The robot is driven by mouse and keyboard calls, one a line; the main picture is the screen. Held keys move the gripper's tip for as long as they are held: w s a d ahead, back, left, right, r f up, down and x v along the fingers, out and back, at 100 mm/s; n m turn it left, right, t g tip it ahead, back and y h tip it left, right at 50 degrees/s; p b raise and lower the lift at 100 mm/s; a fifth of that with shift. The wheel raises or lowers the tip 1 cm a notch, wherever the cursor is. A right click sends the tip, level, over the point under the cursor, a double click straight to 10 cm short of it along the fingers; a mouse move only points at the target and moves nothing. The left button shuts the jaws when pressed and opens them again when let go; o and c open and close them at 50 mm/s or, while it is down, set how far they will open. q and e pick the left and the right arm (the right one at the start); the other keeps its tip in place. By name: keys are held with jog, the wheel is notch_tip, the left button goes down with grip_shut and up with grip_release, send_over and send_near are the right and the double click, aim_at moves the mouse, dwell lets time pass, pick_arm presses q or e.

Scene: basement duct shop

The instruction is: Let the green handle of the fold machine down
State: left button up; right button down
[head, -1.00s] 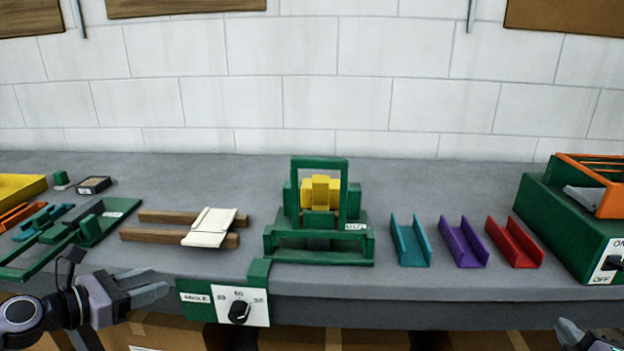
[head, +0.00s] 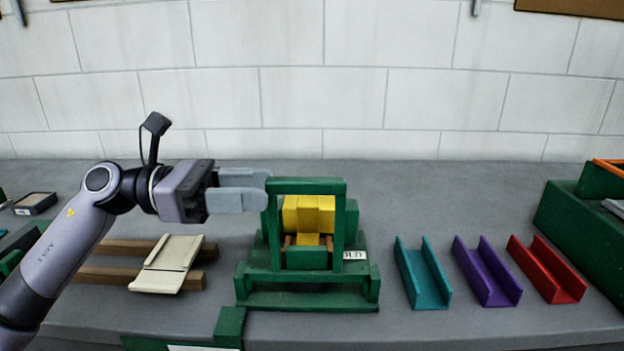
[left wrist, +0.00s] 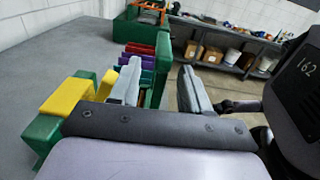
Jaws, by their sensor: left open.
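The green fold machine (head: 308,300) stands on the bench in the middle of the head view, with yellow blocks (head: 308,213) inside it. Its green handle (head: 318,186) is a frame standing upright, with a bar across the top. My left gripper (head: 262,190) is open at the handle's top left corner, its fingers pointing right. In the left wrist view, the handle (left wrist: 160,68) shows between the two spread fingers; I cannot tell whether they touch it. My right gripper is out of view.
A cream sheet (head: 168,264) lies on brown bars at left. Teal (head: 422,275), purple (head: 487,273) and red (head: 546,270) channels lie right of the machine. A larger green machine (head: 580,222) stands at far right. The bench behind is clear.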

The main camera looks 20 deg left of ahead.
aim_at(305, 193)
pick_arm(q)
jog(key=x, duration=0.2)
jog(key=p+x, duration=0.1)
jog(key=x, duration=0.1)
jog(key=p+x, duration=0.1)
jog(key=x, duration=0.1)
jog(key=shift+s+d+r, duration=0.15)
jog(key=shift+d+r, duration=0.1)
jog(key=shift+d+f, duration=0.1)
jog(key=shift+d, duration=0.4)
grip_shut()
